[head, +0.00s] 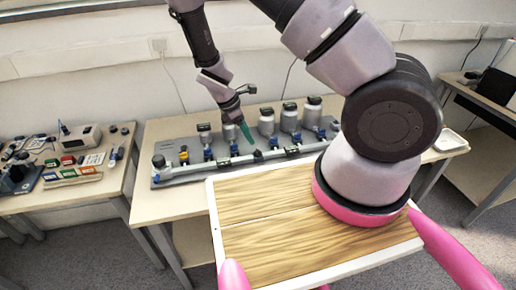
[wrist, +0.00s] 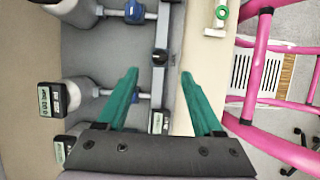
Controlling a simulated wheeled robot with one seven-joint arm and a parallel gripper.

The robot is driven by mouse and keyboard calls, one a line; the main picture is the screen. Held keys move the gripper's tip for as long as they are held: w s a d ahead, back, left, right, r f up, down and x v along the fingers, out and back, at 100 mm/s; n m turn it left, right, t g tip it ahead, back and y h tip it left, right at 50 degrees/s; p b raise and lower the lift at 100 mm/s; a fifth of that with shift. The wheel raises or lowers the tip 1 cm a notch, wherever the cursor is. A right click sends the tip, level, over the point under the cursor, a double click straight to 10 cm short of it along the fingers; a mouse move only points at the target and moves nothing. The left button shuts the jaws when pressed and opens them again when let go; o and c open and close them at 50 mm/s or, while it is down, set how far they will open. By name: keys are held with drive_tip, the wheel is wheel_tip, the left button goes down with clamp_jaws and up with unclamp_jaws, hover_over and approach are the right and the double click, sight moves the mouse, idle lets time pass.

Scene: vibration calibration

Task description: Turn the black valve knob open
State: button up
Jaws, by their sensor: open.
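A grey rig (head: 200,172) with several pale cylinders and blue-handled valves stands on the wooden table. A small dark knob (head: 258,156) sits on its front pipe. My gripper (head: 247,134) has green fingers and hangs over the front of the rig. In the wrist view my gripper (wrist: 161,76) is open and empty, with the knob just beyond and between the fingertips. I cannot tell how far the knob is turned.
Blue valve handles (wrist: 133,95) and pale cylinders (wrist: 75,95) with small digital displays lie close to the left finger in the wrist view. A green ring (wrist: 221,12) lies at upper right. In the head view another table (head: 100,190) with instruments stands at left.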

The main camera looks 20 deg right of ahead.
sight(257, 150)
drive_tip(key=x, duration=0.8)
drive_tip(key=shift+f, duration=0.15)
clamp_jaws()
